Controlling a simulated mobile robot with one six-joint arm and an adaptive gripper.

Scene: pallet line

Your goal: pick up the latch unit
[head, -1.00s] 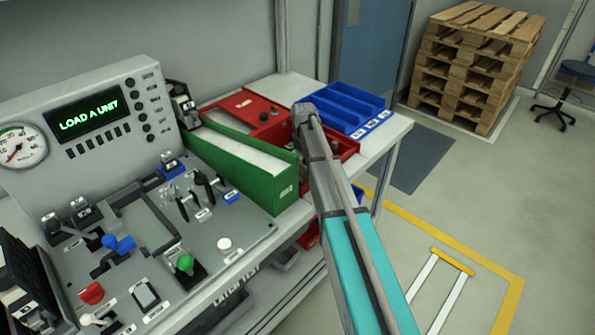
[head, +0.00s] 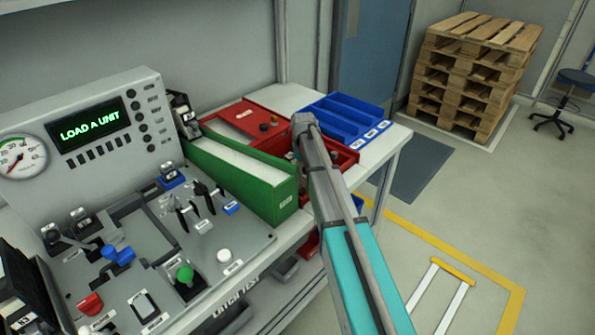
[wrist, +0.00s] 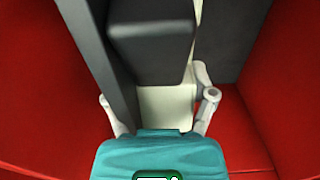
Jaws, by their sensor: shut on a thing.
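My gripper (wrist: 158,97) shows in the wrist view as a teal body at the bottom with two light grey fingers reaching up. It is shut on a dark grey block with a pale lower part, which looks like the latch unit (wrist: 150,40). Red bin walls stand on both sides of it. In the head view my arm reaches over the red bin (head: 345,155) on the bench. There the gripper's fingers and the held unit are hidden behind the arm's end.
A long green bin (head: 272,198) stands directly left of my arm. A blue divided tray (head: 352,112) lies behind it to the right. The control panel (head: 125,225), with levers and a "LOAD A UNIT" display (head: 88,132), fills the left. Open floor lies at right, before stacked pallets (head: 470,75).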

